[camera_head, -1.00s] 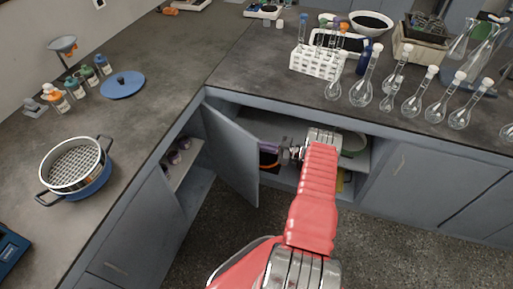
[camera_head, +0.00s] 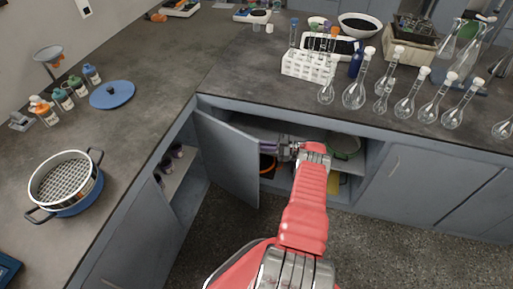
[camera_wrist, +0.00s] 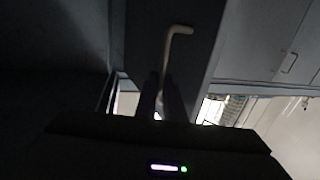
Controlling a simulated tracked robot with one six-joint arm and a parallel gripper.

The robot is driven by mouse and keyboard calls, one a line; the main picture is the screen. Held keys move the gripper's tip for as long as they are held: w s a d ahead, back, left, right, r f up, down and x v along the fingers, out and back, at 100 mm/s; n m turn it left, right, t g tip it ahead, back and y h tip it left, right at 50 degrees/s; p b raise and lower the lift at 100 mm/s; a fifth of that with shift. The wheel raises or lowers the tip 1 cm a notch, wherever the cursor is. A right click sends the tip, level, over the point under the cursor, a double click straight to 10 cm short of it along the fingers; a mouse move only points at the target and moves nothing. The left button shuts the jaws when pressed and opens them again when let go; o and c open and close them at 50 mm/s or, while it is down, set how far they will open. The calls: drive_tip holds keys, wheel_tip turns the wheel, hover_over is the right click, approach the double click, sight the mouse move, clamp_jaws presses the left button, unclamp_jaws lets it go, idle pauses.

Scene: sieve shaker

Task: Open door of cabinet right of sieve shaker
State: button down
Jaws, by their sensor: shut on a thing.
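The sieve shaker (camera_head: 66,180), a round pot-like unit with a mesh top, stands on the left counter. To its right, near the counter corner, a grey cabinet door (camera_head: 227,162) stands open, swung out from the cabinet front. My gripper (camera_head: 268,148) is at the door's free edge, its tips partly hidden behind it. In the wrist view a pale bent door handle (camera_wrist: 170,58) runs down between my dark fingers (camera_wrist: 160,103), which are shut on it. The dark picture hides the exact contact.
Behind my arm the open cabinet holds a green-rimmed pot (camera_head: 343,146). A left shelf (camera_head: 176,172) holds small cups. Glass flasks (camera_head: 354,92) and a white tube rack (camera_head: 309,66) stand on the right counter. The floor (camera_head: 375,240) in front is clear.

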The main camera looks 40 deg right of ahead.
drive_tip(key=shift+w+d+r, duration=0.1)
drive_tip(key=shift+r, duration=0.1)
idle(0.3)
drive_tip(key=c, duration=1.9)
unclamp_jaws()
drive_tip(key=shift+f, duration=0.15)
drive_tip(key=shift+o, duration=0.2)
